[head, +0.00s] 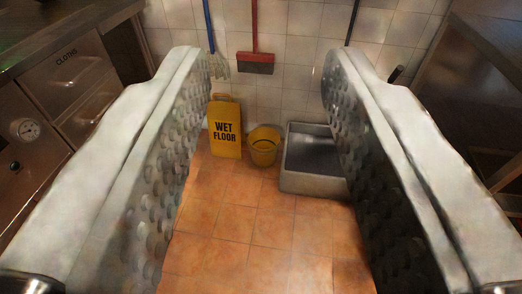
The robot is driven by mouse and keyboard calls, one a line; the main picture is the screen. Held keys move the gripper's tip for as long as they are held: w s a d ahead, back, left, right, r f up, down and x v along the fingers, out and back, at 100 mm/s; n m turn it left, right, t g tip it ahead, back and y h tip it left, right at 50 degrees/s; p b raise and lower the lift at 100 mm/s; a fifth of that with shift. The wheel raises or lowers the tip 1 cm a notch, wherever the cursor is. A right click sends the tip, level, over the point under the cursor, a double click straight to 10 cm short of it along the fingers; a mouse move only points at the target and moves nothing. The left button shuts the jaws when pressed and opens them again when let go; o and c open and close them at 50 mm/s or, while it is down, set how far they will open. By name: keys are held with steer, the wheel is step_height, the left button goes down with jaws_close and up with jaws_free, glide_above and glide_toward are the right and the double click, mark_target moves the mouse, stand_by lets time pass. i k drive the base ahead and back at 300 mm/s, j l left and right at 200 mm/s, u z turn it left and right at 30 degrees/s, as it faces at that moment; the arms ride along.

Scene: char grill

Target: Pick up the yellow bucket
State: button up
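The yellow bucket (264,147) stands upright on the orange tiled floor against the back wall. It shows between my two gripper fingers, well beyond their tips. My gripper (270,75) is open wide and empty, with a textured pad on the inner side of each finger.
A yellow wet floor sign (225,128) stands just left of the bucket. A grey basin (306,180) sits close on its right, partly hidden by my right finger. A red broom (255,62) hangs above. Steel cabinets (85,95) line the left. The tiled floor (245,235) in front is clear.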

mark_target(263, 141)
steer(key=i+l+u, duration=0.1)
steer(key=i, duration=0.4)
steer(key=i+l, duration=0.35)
steer(key=i, duration=0.2)
steer(key=i+l+u, duration=0.15)
steer(key=i, duration=0.35)
steer(key=i+l, duration=0.4)
steer(key=i+j+u, duration=0.05)
steer(key=i, duration=0.05)
